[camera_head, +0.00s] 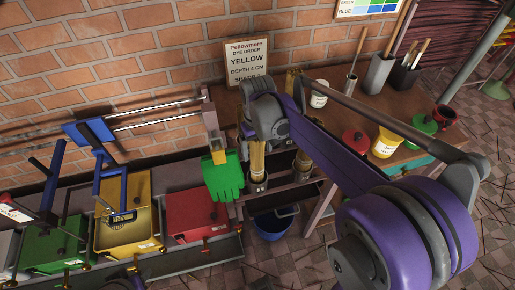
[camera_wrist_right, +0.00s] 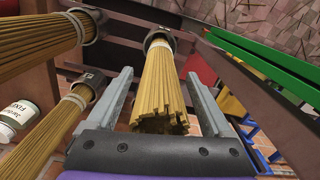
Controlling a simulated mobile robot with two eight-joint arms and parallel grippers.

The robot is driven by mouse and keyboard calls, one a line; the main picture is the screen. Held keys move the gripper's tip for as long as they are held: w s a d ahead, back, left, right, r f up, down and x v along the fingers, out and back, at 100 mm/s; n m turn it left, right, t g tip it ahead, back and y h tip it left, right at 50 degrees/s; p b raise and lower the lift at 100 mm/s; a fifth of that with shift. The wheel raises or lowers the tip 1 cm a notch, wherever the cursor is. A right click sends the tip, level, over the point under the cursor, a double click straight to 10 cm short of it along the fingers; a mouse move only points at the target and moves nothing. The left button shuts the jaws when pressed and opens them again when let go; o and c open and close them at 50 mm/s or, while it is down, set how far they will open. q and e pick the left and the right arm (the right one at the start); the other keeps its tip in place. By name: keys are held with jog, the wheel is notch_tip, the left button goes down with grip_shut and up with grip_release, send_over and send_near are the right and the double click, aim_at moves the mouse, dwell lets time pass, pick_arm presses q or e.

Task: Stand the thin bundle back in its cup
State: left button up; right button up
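Three tied tan stick bundles show in the right wrist view. The middle bundle (camera_wrist_right: 160,90) lies between the fingers of my right gripper (camera_wrist_right: 158,76), which are spread apart. Its far end sits in a grey cup (camera_wrist_right: 159,38). A thick bundle (camera_wrist_right: 38,47) and a smaller-looking bundle (camera_wrist_right: 48,130) are at the left, each with an end at a grey cup. In the head view one bundle (camera_head: 257,160) stands below my right gripper (camera_head: 250,140), above a grey cup (camera_head: 257,187). I cannot tell which bundle is the thin one. My left gripper is not in view.
A green glove (camera_head: 224,178) hangs just left of the bundle. Yellow (camera_head: 143,190), red (camera_head: 193,214) and green (camera_head: 50,248) boxes line the left. A blue bucket (camera_head: 272,225) stands below. A wooden bench (camera_head: 350,105) with pots and jars is at right.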

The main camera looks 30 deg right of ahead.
notch_tip(320, 180, up, 11)
jog(key=shift+f+p, duration=0.1)
jog(key=shift+p, duration=0.4)
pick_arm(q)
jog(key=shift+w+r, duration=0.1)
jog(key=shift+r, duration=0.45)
